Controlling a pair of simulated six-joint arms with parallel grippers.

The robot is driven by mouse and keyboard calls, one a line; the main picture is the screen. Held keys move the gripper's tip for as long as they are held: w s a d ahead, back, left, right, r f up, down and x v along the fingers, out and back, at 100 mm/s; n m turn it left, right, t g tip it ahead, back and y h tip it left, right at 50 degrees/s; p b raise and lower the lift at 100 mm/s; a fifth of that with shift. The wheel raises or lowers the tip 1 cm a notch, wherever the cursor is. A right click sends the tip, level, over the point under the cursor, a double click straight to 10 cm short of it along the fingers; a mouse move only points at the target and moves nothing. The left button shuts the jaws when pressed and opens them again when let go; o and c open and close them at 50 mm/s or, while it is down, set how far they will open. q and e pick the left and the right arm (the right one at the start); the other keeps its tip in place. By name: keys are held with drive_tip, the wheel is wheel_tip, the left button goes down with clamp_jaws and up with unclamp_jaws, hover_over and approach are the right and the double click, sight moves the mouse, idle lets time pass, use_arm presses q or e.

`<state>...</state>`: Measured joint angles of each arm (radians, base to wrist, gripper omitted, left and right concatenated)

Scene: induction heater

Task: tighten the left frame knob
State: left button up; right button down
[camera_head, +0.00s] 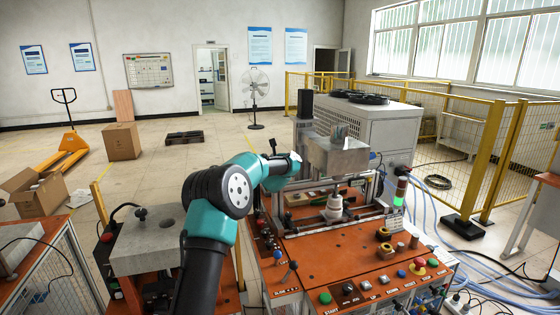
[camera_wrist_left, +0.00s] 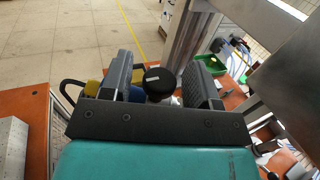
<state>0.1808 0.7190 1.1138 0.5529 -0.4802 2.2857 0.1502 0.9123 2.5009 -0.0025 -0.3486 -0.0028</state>
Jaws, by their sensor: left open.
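The black round knob (camera_wrist_left: 158,80) shows in the left wrist view, with a small pale mark on its top. It sits between the two dark fingers of my left gripper (camera_wrist_left: 160,76), beside a metal frame post (camera_wrist_left: 188,42). The fingers are open, with a visible gap on the knob's right side; I cannot tell whether the left finger touches it. In the head view my left arm reaches to the left side of the heater's metal frame (camera_head: 375,187), and the knob is hidden there. My right gripper is not in view.
The orange machine table (camera_head: 330,245) carries a white cylindrical part (camera_head: 334,205) and several buttons along its front. A grey block (camera_head: 336,155) stands high in the frame. A green tray (camera_wrist_left: 208,62) lies behind the post. A second station (camera_head: 148,240) stands at left.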

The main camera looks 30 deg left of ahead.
use_arm(q)
drive_tip(key=c, duration=0.9)
drive_tip(key=shift+r+m+t+h, duration=0.1)
drive_tip(key=shift+m+t+h, duration=0.6)
drive_tip(key=shift+m+h, duration=1.15)
drive_tip(key=shift+n+h, duration=0.35)
drive_tip(key=o, duration=0.9)
drive_tip(key=shift+s, duration=0.1)
drive_tip(key=s+d, duration=0.2)
drive_tip(key=s, duration=0.9)
drive_tip(key=shift+s, duration=0.35)
drive_tip(key=shift+d, duration=0.1)
